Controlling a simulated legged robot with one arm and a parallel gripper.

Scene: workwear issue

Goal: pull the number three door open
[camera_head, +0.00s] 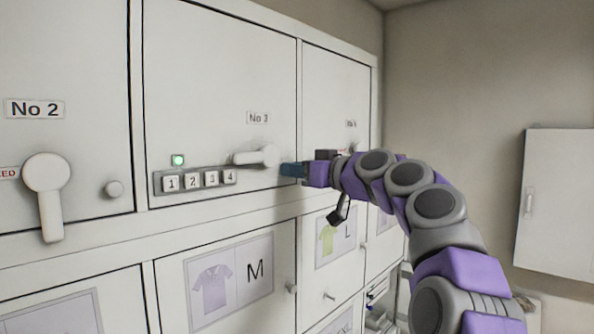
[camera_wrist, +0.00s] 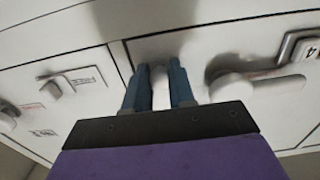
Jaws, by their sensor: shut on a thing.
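The number three door (camera_head: 215,75) is a pale locker door labelled "No 3", and it looks flush with its frame. Its lever handle (camera_head: 257,157) lies level, pointing left. The lever also shows in the wrist view (camera_wrist: 250,86). A keypad (camera_head: 197,181) with buttons 1 to 4 sits at the door's lower left, under a lit green lamp (camera_head: 178,160). My gripper (camera_head: 291,169) is at the door's lower right, right of the lever. In the wrist view its blue fingers (camera_wrist: 159,90) are shut on a white knob (camera_wrist: 159,92), partly hidden between them.
The No 2 door (camera_head: 65,70) is at left, with its lever (camera_head: 47,190) hanging down and a round knob (camera_head: 115,188). Another door (camera_head: 338,90) is to the right. Below are doors with shirt pictures (camera_head: 229,277). A white wall cabinet (camera_head: 555,200) hangs at far right.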

